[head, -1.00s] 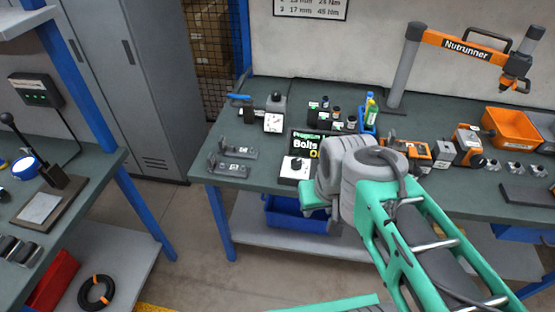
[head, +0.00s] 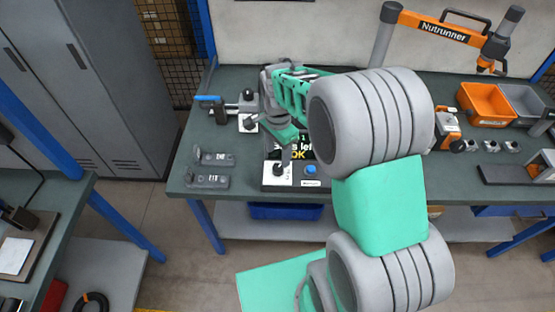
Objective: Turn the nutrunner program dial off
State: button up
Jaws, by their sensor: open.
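The nutrunner program dial (head: 279,169) is a dark knob on a white plate at the front of a dark control box (head: 268,185) on the workbench. A display with bright text (head: 302,148) stands behind it, partly hidden by my arm; "OK" is readable. My gripper (head: 287,157) points down just above the dial, slightly to its right, open with nothing seen in it. Whether its fingers touch or straddle the knob cannot be told. The dial's pointer setting is too small to read. The orange Nutrunner (head: 445,33) hangs on its stand behind.
A blue button (head: 310,169) sits right of the dial on the same box. Grey brackets (head: 207,181) lie left of it, and a gauge (head: 247,123) stands behind. Orange (head: 485,105) and grey bins are at the right. My arm hides the bench middle.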

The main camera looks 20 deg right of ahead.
aim_at(278, 167)
notch_tip(278, 167, down, 7)
jog(key=shift+f+p, duration=0.1)
jog(key=shift+p, duration=0.5)
jog(key=shift+c, duration=0.6)
grip_shut()
